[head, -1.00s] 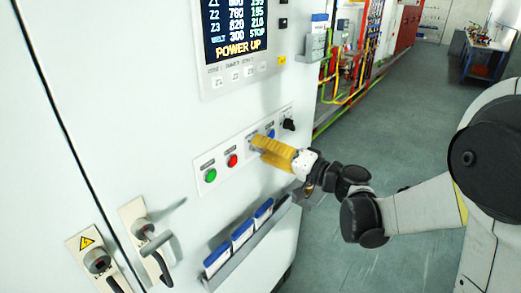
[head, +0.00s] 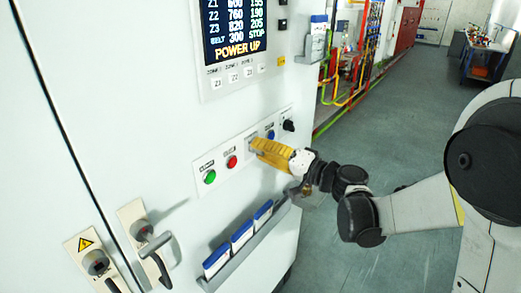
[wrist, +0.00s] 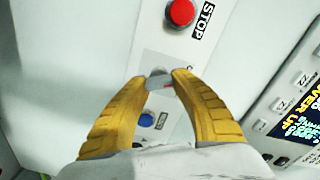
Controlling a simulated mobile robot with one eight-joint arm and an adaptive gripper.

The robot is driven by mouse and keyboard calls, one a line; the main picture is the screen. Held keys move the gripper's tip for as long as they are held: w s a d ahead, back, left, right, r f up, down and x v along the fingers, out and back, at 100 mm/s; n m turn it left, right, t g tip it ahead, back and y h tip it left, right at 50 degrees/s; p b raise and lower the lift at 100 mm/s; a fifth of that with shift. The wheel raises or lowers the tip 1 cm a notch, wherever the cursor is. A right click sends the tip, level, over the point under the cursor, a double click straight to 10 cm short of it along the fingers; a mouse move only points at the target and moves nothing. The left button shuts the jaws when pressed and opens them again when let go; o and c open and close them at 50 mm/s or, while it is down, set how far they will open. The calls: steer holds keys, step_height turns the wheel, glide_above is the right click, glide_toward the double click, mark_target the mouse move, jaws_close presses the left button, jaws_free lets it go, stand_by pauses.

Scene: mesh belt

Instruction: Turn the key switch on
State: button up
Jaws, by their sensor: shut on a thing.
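The key switch (wrist: 158,73) sits on the white button strip (head: 226,175) of the cabinet, between a red button and a blue one. My yellow-fingered gripper (head: 253,145) reaches it from the right in the head view and mostly hides it there. In the wrist view, my gripper's fingertips (wrist: 161,82) are closed on the key switch from both sides. A small grey part and a bit of red show between them. I cannot tell its turned position. The cabinet display (head: 232,27) reads POWER UP, with STOP in the belt row.
The red stop button (head: 232,161) and green button (head: 209,176) are left of my gripper. The blue button (head: 270,134) and a black knob (head: 288,125) are to its right. Lever handles (head: 150,245) project at lower left.

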steer(key=m+b, duration=0.1)
steer(key=m, duration=0.4)
steer(key=shift+f+m, duration=0.1)
steer(key=shift+m, duration=0.3)
steer(key=m+b, duration=0.1)
steer(key=m, duration=0.4)
steer(key=shift+m, duration=0.3)
steer(key=o, duration=1.2)
steer(key=shift+f, duration=0.1)
